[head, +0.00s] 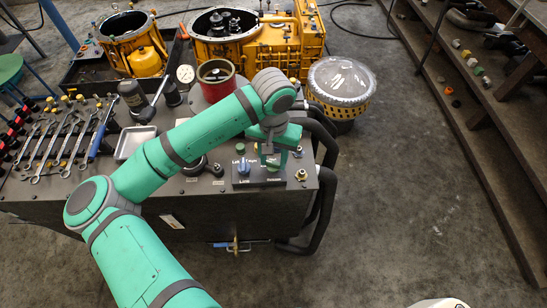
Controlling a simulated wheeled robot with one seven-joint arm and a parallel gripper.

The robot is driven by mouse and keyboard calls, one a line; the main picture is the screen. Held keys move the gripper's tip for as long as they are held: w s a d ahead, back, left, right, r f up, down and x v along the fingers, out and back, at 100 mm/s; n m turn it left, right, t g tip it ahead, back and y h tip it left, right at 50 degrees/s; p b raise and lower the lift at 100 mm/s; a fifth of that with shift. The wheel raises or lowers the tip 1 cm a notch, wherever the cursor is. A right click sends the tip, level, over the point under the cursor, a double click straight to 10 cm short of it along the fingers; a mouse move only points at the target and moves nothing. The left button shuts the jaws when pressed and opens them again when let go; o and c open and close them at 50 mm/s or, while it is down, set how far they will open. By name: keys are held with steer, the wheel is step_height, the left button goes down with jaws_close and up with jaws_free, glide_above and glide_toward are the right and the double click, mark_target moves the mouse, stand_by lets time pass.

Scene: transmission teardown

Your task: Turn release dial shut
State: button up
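A dark control panel (258,183) with small white labels lies at the right front of the grey bench. A blue knob (243,167) stands on its left half. My gripper (272,160) points down over the panel's right half, just right of the blue knob. The fingers hide most of what is under them, so I cannot make out a dial there or its setting. I cannot tell whether the fingers are apart or closed on something, nor which control is the release dial.
Wrenches (62,140) and a white tray (136,142) lie on the bench's left. Yellow housings (222,38) stand at the back. Black hoses (322,170) bend around the bench's right end. Open floor lies right, before dark shelving (470,120).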

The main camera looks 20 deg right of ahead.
steer(key=shift+m, duration=0.3)
steer(key=shift+c, duration=0.2)
steer(key=shift+m, duration=0.8)
steer(key=m, duration=0.4)
steer(key=shift+s+m, duration=0.1)
steer(key=shift+m, duration=0.2)
steer(key=m, duration=0.3)
steer(key=shift+a, duration=0.1)
steer(key=shift+m, duration=2.2)
steer(key=o, duration=1)
steer(key=shift+o, duration=0.2)
